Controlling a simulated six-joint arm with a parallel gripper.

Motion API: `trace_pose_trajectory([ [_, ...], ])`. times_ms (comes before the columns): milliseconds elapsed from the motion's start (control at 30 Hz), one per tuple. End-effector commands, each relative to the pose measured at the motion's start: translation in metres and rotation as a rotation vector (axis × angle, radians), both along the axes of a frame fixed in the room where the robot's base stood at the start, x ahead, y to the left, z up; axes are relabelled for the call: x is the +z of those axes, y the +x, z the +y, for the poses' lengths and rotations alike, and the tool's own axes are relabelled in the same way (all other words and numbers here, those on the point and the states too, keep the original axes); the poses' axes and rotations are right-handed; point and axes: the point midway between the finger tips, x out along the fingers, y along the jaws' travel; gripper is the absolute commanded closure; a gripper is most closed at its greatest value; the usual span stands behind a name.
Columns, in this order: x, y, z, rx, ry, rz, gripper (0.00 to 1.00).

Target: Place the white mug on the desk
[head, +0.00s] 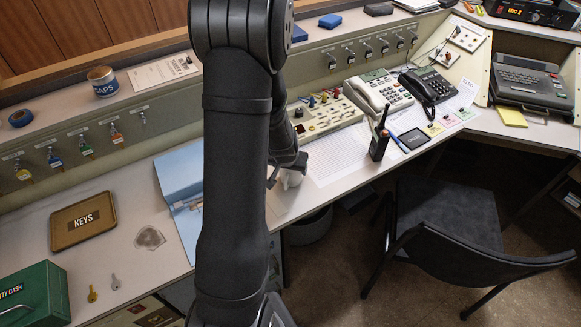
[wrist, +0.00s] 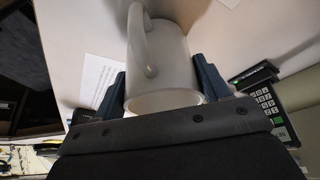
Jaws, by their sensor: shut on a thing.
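The white mug (wrist: 172,55) is between the two fingers of my gripper (wrist: 161,78) in the wrist view. The fingers press on its opposite sides, and its handle runs along the side facing the camera.
A printed sheet (head: 338,157) lies right of the mug, with a walkie-talkie (head: 379,139) and phones beyond. A control panel (head: 327,117) stands behind. A black chair (head: 450,225) stands before the desk.

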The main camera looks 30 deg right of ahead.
Motion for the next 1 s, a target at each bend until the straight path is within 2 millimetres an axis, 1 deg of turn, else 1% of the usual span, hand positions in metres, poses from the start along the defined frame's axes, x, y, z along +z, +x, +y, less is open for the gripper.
trace_pose_trajectory([
  [233,-0.003,0.0,0.0,0.0,0.001,0.001,0.62],
  [267,-0.003,0.0,0.0,0.0,0.0,0.001,0.25],
  [300,-0.003,0.0,0.0,0.0,0.0,0.001,0.17],
  [333,-0.003,0.0,0.0,0.0,0.0,0.001,0.12],
  [367,-0.003,0.0,0.0,0.0,0.0,0.001,0.09],
  [633,-0.002,0.0,0.0,0.0,0.0,0.0,0.09],
  [733,0.002,0.0,0.0,0.001,-0.001,0.0,0.09],
  [867,0.014,-0.003,0.003,-0.001,-0.002,-0.001,0.09],
  [1000,0.032,-0.009,0.009,-0.001,-0.002,-0.002,0.09],
])
